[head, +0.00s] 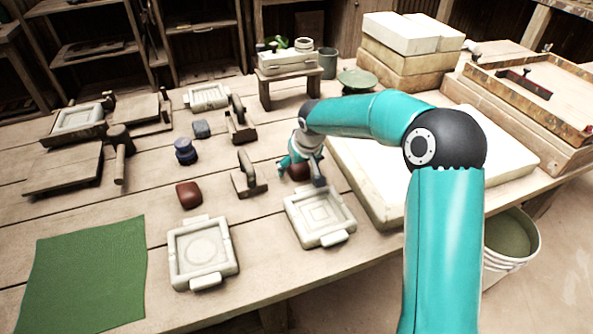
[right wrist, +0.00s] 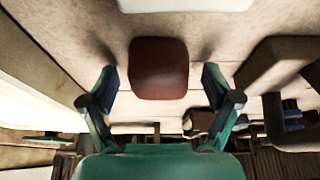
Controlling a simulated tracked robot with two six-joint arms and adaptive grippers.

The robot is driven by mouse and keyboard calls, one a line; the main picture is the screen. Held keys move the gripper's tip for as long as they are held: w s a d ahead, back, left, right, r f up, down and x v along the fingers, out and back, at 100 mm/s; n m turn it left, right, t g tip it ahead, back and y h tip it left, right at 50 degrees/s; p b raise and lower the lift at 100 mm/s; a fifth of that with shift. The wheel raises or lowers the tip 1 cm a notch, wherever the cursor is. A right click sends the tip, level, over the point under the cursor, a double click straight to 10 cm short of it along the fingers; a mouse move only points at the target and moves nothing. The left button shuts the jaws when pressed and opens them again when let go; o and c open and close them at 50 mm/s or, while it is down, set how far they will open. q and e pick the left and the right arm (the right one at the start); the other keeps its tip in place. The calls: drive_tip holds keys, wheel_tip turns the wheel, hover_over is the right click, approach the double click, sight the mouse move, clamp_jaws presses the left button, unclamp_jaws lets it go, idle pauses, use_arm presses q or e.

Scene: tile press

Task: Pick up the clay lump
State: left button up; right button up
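A reddish-brown clay lump (head: 299,173) sits on the wooden table, just behind a pale square mould (head: 320,217). My right gripper (head: 302,168) is open over it, with one finger on each side. In the right wrist view the lump (right wrist: 158,68) lies between the two spread fingertips (right wrist: 159,76), with a gap on both sides. A second reddish-brown lump (head: 188,194) sits further left on the table. My left gripper is not in view.
A wooden-handled press tool (head: 248,178) stands just left of my right gripper. A second pale mould (head: 202,252) and a green mat (head: 85,272) lie at front left. A large white slab (head: 365,190) is close on the right. Blue lumps (head: 186,152) sit further back.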

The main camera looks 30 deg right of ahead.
drive_tip(key=c, duration=1.3)
drive_tip(key=shift+c, duration=0.7)
drive_tip(key=shift+r, duration=0.15)
